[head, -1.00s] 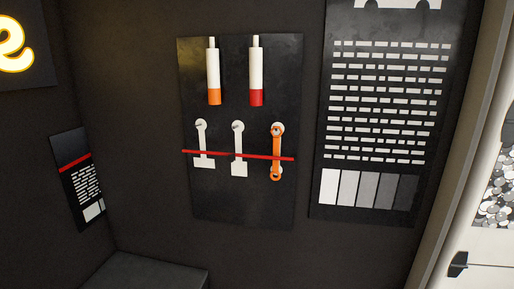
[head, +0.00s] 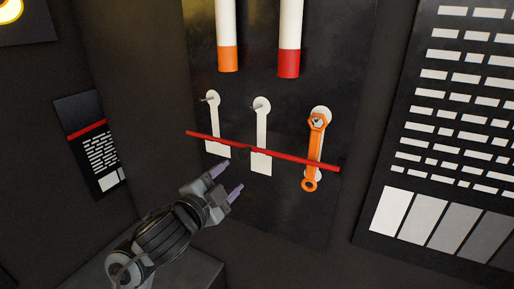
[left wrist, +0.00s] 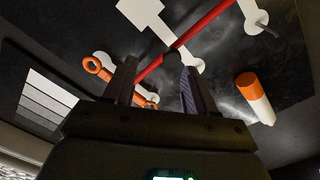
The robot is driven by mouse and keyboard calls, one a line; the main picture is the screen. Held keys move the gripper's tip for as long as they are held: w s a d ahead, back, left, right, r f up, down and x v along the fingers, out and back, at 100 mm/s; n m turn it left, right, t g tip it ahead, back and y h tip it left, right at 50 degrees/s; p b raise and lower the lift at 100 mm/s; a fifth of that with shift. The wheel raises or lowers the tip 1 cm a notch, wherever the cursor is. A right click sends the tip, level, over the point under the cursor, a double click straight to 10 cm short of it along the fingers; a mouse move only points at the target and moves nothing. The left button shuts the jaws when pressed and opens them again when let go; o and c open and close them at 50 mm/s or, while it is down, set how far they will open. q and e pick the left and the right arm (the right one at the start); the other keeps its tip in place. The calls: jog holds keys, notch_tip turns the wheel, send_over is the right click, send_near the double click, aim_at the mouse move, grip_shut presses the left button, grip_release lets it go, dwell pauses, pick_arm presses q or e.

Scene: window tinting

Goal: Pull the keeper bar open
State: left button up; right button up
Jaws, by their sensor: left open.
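The red keeper bar (head: 285,157) runs across the dark tool board, sloping slightly down to the right. It passes over two white tool outlines and an orange wrench (head: 311,160), which hangs from a peg at the right. My left gripper (head: 230,178) is open and empty, below the bar near the lower ends of the left and middle outlines. It is apart from the bar. In the left wrist view the bar (left wrist: 208,27) shows beyond the two spread fingers (left wrist: 157,85), with the wrench (left wrist: 94,66) to the left. My right gripper is not in view.
An orange-tipped tube (head: 228,45) and a red-tipped tube (head: 289,45) hang above the bar. A dark ledge or box top (head: 205,275) lies below the board. A dark chart panel (head: 430,130) is on the right. The board (head: 285,215) is bare below the wrench.

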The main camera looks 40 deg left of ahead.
aim_at(243, 155)
pick_arm(q)
jog(key=shift+t, duration=0.3)
jog(key=w, duration=0.3)
jog(key=w+a+r+b, duration=0.1)
jog(key=w, duration=0.2)
jog(key=w+r, duration=0.1)
jog(key=w, duration=0.2)
jog(key=shift+a+r+b, duration=0.15)
jog(key=shift+a+b, duration=0.2)
jog(key=shift+b, duration=0.05)
jog(key=shift+w+a, duration=0.15)
jog(key=shift+w, duration=0.6)
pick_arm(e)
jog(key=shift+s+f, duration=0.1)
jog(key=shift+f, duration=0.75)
pick_arm(q)
jog(key=shift+s, duration=0.1)
grip_shut()
